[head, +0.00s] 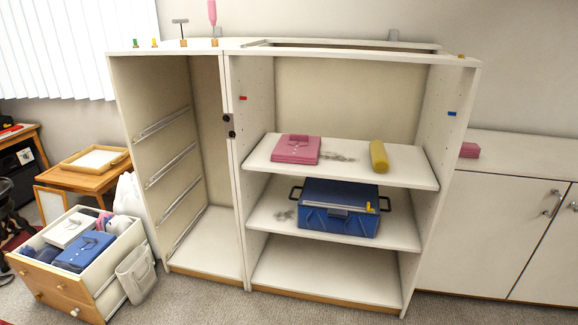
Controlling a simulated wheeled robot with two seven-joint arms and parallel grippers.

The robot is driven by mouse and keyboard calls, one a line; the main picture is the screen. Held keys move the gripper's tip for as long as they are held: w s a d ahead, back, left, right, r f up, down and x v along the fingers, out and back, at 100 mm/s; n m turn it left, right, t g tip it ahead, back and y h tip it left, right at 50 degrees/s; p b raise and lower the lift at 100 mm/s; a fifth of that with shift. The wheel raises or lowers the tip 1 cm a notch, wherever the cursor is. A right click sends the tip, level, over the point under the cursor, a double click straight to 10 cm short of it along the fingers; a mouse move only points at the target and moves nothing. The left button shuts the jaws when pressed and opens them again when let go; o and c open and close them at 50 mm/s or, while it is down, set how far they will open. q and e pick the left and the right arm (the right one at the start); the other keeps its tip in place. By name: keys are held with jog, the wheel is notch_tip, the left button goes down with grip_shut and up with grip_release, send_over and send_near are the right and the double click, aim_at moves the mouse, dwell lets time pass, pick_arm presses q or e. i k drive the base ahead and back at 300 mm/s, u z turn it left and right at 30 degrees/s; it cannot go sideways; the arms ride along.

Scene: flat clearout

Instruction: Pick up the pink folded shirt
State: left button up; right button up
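The pink folded shirt (296,149) lies flat on the upper shelf (395,176) of the open cabinet, toward that shelf's left side. Its collar and front face up, and nothing covers it. Neither of my grippers shows in the head view.
A yellow roll (379,156) lies on the same shelf to the right. A blue case (340,209) sits on the shelf below. A drawer unit (82,270) with folded clothes stands at left. A pink item (469,150) rests on the right cabinet. Carpet in front is clear.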

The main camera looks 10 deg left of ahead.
aim_at(295, 149)
jog(key=u, duration=0.95)
jog(key=i, duration=0.35)
jog(key=u, duration=0.65)
jog(key=i, duration=1)
jog(key=z, duration=0.1)
